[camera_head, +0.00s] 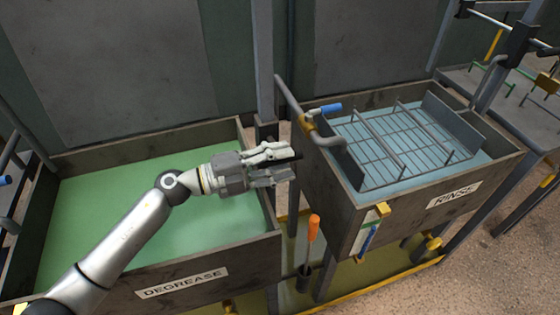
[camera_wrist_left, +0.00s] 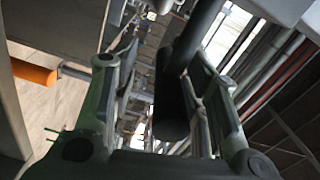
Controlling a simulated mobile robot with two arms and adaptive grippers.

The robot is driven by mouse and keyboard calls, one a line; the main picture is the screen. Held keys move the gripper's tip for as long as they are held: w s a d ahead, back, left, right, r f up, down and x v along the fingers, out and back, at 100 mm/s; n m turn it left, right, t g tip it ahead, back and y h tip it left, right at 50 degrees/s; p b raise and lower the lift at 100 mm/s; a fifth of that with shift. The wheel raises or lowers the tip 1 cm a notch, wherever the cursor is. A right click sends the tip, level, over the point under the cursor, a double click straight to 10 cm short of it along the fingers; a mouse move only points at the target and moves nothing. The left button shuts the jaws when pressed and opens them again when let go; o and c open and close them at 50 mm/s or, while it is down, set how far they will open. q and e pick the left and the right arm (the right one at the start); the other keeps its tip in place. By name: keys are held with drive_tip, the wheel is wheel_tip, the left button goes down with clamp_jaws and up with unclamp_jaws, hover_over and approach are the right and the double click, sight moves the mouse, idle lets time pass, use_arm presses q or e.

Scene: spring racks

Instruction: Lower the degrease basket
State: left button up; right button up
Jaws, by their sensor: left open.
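The degrease tank (camera_head: 180,284) stands at left with green liquid in it. No basket shows at its surface in the head view. My left gripper (camera_head: 290,163) is open above the tank's right rim, its fingers pointing right toward the gap between the tanks. A dark bar shows between its fingers. In the left wrist view a black cylinder (camera_wrist_left: 175,100) stands between the two open fingers (camera_wrist_left: 165,85); I cannot tell whether they touch it. A bent grey pipe (camera_head: 25,135) and a blue grip (camera_head: 5,180) show at the left edge. My right gripper is not in view.
The rinse tank (camera_head: 400,215) at right holds a wire basket (camera_head: 395,145) and a lever with a blue grip (camera_head: 330,109). An orange-handled tool (camera_head: 313,228) stands upright between the tanks. A grey post (camera_head: 263,60) rises behind the gripper.

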use_arm(q)
drive_tip(key=v, duration=1.2)
